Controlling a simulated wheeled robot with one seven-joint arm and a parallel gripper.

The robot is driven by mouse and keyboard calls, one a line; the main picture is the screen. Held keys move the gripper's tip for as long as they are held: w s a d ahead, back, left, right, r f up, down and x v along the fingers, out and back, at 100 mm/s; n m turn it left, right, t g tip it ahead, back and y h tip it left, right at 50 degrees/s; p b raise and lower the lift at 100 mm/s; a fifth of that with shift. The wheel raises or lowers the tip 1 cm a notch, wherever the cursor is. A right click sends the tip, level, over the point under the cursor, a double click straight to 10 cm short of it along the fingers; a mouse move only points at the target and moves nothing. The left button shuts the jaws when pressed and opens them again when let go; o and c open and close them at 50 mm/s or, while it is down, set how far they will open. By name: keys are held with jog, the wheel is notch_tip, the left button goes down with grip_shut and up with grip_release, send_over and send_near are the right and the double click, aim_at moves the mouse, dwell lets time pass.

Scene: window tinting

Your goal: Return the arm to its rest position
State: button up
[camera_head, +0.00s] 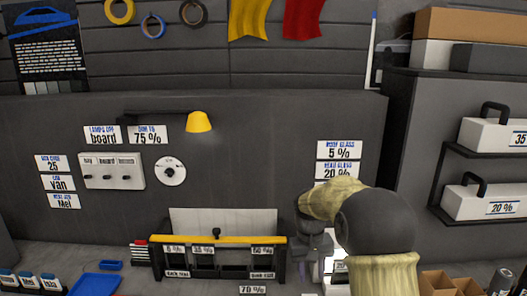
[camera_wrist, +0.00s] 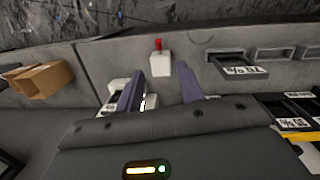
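My arm (camera_head: 376,222) reaches over the right part of the bench in the head view, with a yellowish sleeve and a dark rounded joint. My gripper (camera_head: 314,243) is at its far end, just right of the yellow-topped rack, partly hidden by the arm. In the wrist view my gripper (camera_wrist: 160,75) shows two purple-grey fingers standing apart, with nothing held between them. A white block with a red top (camera_wrist: 160,64) shows beyond the gap, apart from the fingers.
The yellow-topped rack (camera_head: 217,239) with percent labels stands mid-bench. A blue tray (camera_head: 95,285) lies at lower left. Cardboard boxes (camera_head: 442,284) and a dark can (camera_head: 501,281) are at lower right. Shelves with white cases (camera_head: 490,134) stand right. A yellow lamp (camera_head: 199,122) juts from the back panel.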

jog(key=s+d+f+m+t+y, duration=0.1)
jog(key=s+d+t, duration=0.1)
jog(key=s, duration=1.9)
jog(key=shift+d+f+t, duration=0.15)
jog(key=shift+f+t, duration=0.2)
jog(key=shift+t, duration=0.45)
